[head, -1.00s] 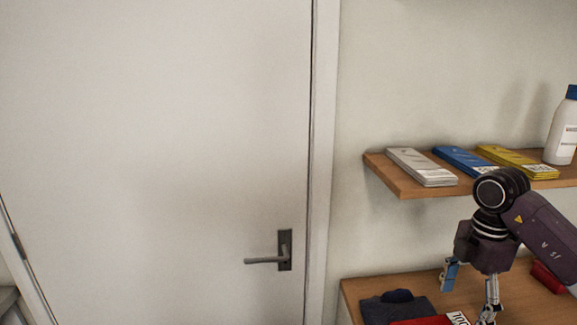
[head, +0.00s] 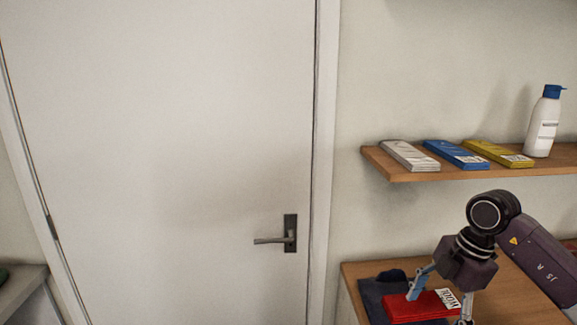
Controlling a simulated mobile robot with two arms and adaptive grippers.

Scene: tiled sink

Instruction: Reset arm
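My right arm comes in from the right, and its gripper (head: 443,297) is low in the head view, over the lower wooden surface. Its two fingers are spread apart, one blue-tipped and one silver. A red flat item with a white label (head: 400,308) lies behind and below the fingers; I cannot tell whether they touch it. Nothing is visibly held. My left gripper is not in view.
A closed white door (head: 160,150) with a lever handle (head: 272,240) fills the left. An upper shelf (head: 400,171) holds grey, blue and yellow packs and a white bottle (head: 541,128). A dark folded cloth (head: 370,297) lies under the red item.

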